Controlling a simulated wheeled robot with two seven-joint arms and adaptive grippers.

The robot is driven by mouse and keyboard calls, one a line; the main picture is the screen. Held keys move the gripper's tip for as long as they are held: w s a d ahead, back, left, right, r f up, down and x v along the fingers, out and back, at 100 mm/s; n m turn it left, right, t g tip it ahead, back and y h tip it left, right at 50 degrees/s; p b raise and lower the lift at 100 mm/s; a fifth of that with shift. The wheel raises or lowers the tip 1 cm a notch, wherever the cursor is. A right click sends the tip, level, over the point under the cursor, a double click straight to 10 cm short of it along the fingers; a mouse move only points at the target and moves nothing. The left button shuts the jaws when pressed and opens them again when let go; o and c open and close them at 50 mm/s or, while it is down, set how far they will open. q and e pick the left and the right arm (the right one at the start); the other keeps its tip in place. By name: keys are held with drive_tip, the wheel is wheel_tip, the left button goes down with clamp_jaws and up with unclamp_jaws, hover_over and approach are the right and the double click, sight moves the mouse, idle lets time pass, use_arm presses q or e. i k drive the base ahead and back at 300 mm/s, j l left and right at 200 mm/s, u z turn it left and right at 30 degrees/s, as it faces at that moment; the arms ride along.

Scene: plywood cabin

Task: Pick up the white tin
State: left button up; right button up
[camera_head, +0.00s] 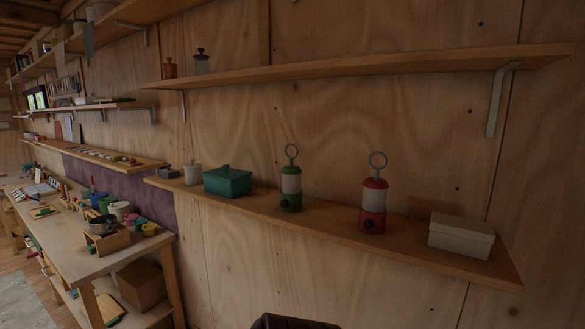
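A whitish rectangular box with a lid (460,237), which looks like the white tin, stands at the right end of the lower wall shelf (330,229). Its lid appears shut, and nothing stands in front of it. A small pale lidded canister (193,175) stands near the left end of the same shelf. Neither of my grippers is in view.
Left of the box stand a red lantern (373,206), a green lantern (291,179) and a teal lidded box (227,181). An upper shelf (380,66) runs above. A cluttered workbench (90,258) is at the left. A dark object (290,322) shows at the bottom edge.

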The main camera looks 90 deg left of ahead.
sight(193, 177)
drive_tip(key=u, duration=3.6)
